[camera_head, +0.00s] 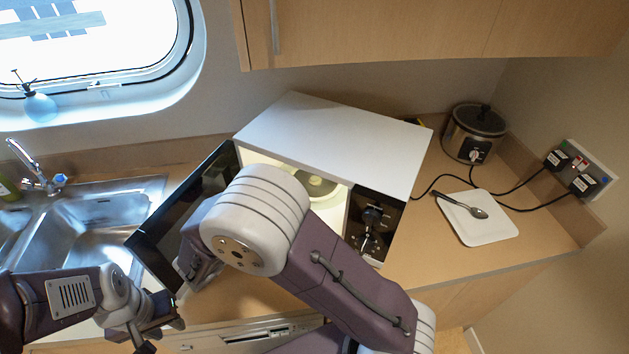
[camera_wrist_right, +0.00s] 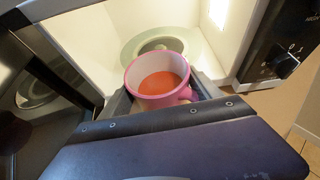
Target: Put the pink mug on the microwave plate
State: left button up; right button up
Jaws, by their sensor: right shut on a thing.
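The pink mug (camera_wrist_right: 143,100) shows in the right wrist view, upright, with orange-red contents and its handle towards the right. My right gripper (camera_wrist_right: 160,97) is shut on it and holds it at the open microwave's front. In the head view my right arm hides the mug and most of this gripper. The microwave plate (camera_wrist_right: 135,49) is a pale green disc inside the microwave, beyond the mug; part of it shows in the head view (camera_head: 318,185). The white microwave (camera_head: 335,135) has its door open to the left. My left gripper (camera_head: 162,334) is open and empty, low at the left.
The dark microwave door (camera_head: 165,228) stands out over the counter, close to my right arm. A sink (camera_head: 85,225) lies at the left. A white board (camera_head: 480,225) with a spoon (camera_head: 470,208) and a slow cooker (camera_head: 474,132) stand at the right.

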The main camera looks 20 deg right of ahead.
jog(key=w+d, duration=0.2)
jog(key=d, duration=0.1)
jog(key=w+d+p, duration=0.1)
jog(key=w+d, duration=0.2)
jog(key=w+d+p, duration=0.1)
jog(key=w+d, duration=0.1)
jog(key=d, duration=0.2)
jog(key=shift+w+r, duration=0.15)
jog(key=shift+w, duration=0.15)
jog(key=shift+w+d, duration=0.45)
jog(key=w+d+p, duration=0.1)
jog(key=w+d, duration=0.1)
jog(key=d, duration=0.1)
jog(key=shift+w+d+p, duration=0.2)
jog(key=shift+w+p, duration=0.1)
jog(key=shift+p, duration=0.05)
jog(key=shift+f, duration=0.25)
jog(key=shift+a+f, duration=0.1)
jog(key=shift+a, duration=0.05)
jog(key=shift+f, duration=0.2)
jog(key=o, duration=2)
jog(key=shift+s, duration=0.1)
